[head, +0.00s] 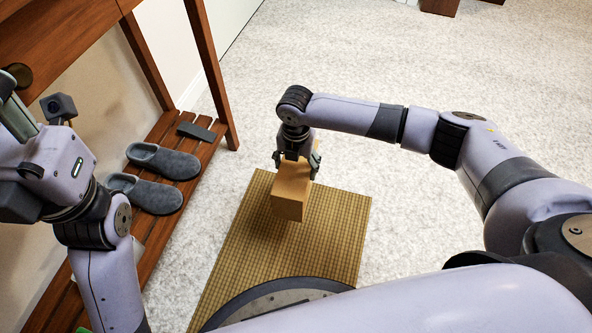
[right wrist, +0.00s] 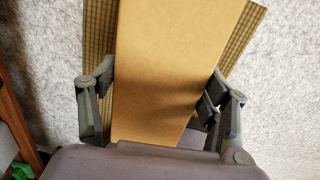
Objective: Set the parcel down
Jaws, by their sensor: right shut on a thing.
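The parcel (head: 290,190) is a brown cardboard box in the head view. My right gripper (head: 296,165) is above it, shut on it with a finger at each side. In the right wrist view the parcel (right wrist: 175,70) fills the middle between the two fingers of the right gripper (right wrist: 160,100). The parcel is over the woven mat (head: 255,245); I cannot tell whether its underside touches the mat. My left arm is at the left of the head view, and its fingertips are not clearly shown.
A wooden hutch (head: 70,40) stands at the left with a low slatted shelf (head: 160,222). Grey slippers (head: 150,192) and a dark flat item (head: 196,131) lie on the shelf. Pale carpet (head: 400,220) is clear to the right of the mat.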

